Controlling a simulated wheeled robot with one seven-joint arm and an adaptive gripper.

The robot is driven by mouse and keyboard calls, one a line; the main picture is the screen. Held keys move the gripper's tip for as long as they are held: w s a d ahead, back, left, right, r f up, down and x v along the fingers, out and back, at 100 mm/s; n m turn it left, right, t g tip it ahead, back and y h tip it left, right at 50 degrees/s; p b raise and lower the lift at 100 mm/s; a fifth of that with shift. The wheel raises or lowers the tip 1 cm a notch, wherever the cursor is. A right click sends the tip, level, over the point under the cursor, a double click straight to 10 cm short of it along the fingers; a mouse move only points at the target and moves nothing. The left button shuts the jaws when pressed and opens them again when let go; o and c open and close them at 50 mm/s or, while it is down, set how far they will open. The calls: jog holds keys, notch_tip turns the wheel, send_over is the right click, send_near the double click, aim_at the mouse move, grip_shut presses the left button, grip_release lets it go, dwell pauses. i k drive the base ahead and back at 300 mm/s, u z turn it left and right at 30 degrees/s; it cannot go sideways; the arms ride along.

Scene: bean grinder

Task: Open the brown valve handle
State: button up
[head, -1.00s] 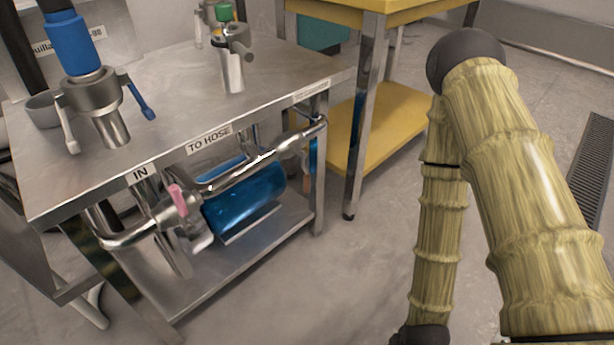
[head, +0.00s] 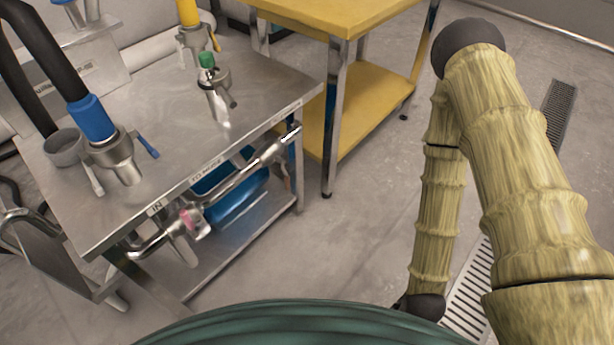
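No valve handle that I can clearly call brown shows in the head view. A pink valve handle (head: 188,219) sits on the pipe marked IN under the front edge of the steel table (head: 180,150). A blue-collared valve fitting (head: 110,152) stands on the table with a white lever and a blue lever (head: 147,147). My arm is bent at the right, apart from the table, and runs down to a dark joint (head: 424,304). My gripper itself does not show.
A yellow two-level table (head: 345,12) stands behind and to the right of the steel table. A yellow-collared fitting (head: 191,40) is at the back. A blue cylinder (head: 240,198) lies on the lower shelf. Open floor (head: 330,240) lies between the steel table and my arm.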

aim_at(287, 175)
jog(key=z, duration=0.95)
jog(key=k, duration=0.75)
jog(key=u, duration=1.4)
